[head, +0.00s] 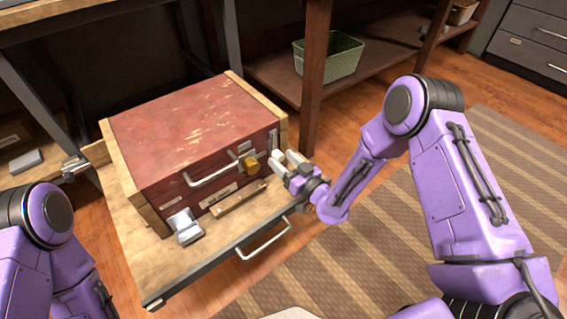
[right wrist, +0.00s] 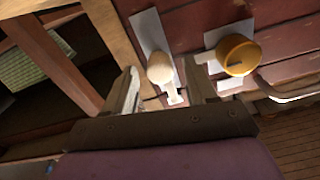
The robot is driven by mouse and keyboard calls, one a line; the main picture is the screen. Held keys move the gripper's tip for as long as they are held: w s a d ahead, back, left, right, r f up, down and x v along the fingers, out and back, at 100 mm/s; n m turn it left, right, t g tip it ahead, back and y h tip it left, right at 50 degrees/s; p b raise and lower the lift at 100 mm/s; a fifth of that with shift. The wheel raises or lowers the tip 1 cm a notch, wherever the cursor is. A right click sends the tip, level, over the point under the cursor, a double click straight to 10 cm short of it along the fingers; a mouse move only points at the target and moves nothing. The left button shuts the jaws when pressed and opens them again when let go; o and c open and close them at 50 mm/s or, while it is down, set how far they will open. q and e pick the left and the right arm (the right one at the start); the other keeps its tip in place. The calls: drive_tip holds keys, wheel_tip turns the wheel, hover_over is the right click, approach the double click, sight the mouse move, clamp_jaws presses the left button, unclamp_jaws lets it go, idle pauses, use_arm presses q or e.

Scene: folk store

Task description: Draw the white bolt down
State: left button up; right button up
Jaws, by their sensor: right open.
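The white bolt shows in the right wrist view as a cream round knob (right wrist: 160,69) on a grey metal plate (right wrist: 150,29). In the head view the plate (head: 272,138) shows on the front of a red wooden chest (head: 190,125), near its right end; the knob is hidden or too small to tell there. My right gripper (head: 284,158) is open at the chest's front. In the wrist view its fingers (right wrist: 161,66) stand to either side of the knob, with gaps visible. I cannot tell how deep the knob lies between them. My left gripper is out of view.
A yellow knob (right wrist: 236,55) on its own plate sits close to the right finger in the wrist view. The chest has a metal handle (head: 213,173) and rests on a wooden drawer board (head: 150,270). A green basket (head: 328,55) stands on a shelf behind.

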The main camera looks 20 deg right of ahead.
drive_tip(key=shift+w+a, duration=0.1)
drive_tip(key=shift+w, duration=0.2)
clamp_jaws()
wheel_tip(320, 180, down, 4)
drive_tip(key=b, duration=0.2)
drive_tip(key=shift+b, duration=0.35)
drive_tip(key=shift+s+r, duration=0.1)
drive_tip(key=shift+r, duration=0.05)
unclamp_jaws()
drive_tip(key=p+v, duration=0.2)
drive_tip(key=v, duration=0.8)
drive_tip(key=shift+s+p, duration=0.25)
drive_tip(key=shift+p, duration=0.1)
